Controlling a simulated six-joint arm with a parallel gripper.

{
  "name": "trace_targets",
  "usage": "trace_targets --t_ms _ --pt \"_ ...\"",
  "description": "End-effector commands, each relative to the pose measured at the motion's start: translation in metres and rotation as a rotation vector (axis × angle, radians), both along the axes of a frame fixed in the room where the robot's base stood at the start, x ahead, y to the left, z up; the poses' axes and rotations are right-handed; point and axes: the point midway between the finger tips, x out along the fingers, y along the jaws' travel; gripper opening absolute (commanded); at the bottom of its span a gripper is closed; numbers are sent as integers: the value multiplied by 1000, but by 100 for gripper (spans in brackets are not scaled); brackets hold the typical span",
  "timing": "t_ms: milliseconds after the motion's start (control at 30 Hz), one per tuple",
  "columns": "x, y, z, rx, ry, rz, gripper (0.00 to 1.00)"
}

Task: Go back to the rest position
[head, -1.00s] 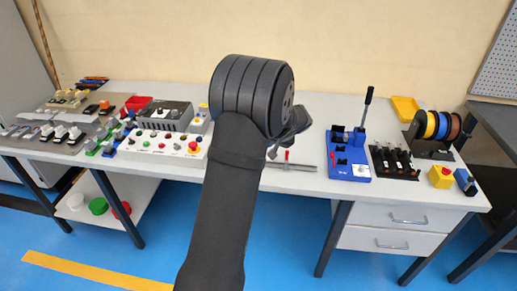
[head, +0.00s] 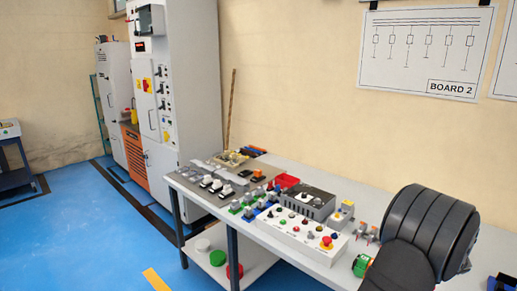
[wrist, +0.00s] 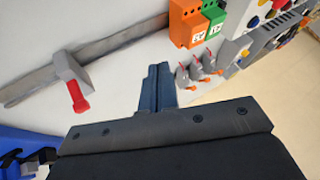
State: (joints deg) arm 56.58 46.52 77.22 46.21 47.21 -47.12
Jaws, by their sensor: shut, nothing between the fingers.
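My gripper (wrist: 158,85) shows in the wrist view with its dark fingers together and nothing between them. It is above the white bench top (wrist: 130,65), clear of the things there. In the head view my dark wrist link stands at the right edge and the fingers are hidden. Part of a blue device (wrist: 25,142) shows at the lower left of the wrist view. A long grey metal tool with a red-tipped handle (wrist: 75,92) lies at the upper left of that view.
A white control panel (head: 300,235) with buttons and a red bin (head: 286,181) stand on the bench. A tall grey cabinet (head: 190,90) is at its left end.

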Motion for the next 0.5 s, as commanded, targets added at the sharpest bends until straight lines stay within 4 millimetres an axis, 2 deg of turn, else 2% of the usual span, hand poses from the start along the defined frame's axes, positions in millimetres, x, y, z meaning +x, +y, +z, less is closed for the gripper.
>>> trace_targets --t_ms 33,200,300,500 --pt "6 1 -10 2 2 2 0" --pt "26 3 -36 2 2 0 0" --pt "38 13 -39 1 0 6 0" --pt "52 25 -40 3 0 7 0"
